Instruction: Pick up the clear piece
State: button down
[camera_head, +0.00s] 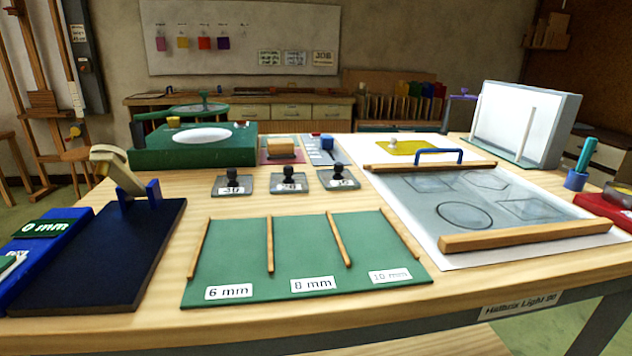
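My gripper is not in view. No label marks a clear piece, so I cannot tell for certain which thing it is. Three small grey see-through-looking squares with dark knobs stand on the table's middle: a left one (233,186), a middle one (289,184) and a right one (338,179). Each has a white tag, too small to read surely. A large grey sheet (420,205) with outlined shapes lies on white paper at right, between two wooden bars. A yellow piece (412,148) with a pale knob lies behind it.
A green mat (300,252) with wooden strips and labels 6, 8 and 10 mm lies in front. A dark board (110,245) with an upright lever is at left. A green machine (190,148) and a bright upright panel (520,120) stand at the back. A blue handle (438,151) rises behind the sheet.

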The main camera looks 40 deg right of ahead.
aim_at(338, 178)
jog(key=i+l+z, duration=0.45)
jog(key=i+l, duration=0.3)
jog(key=i, duration=0.05)
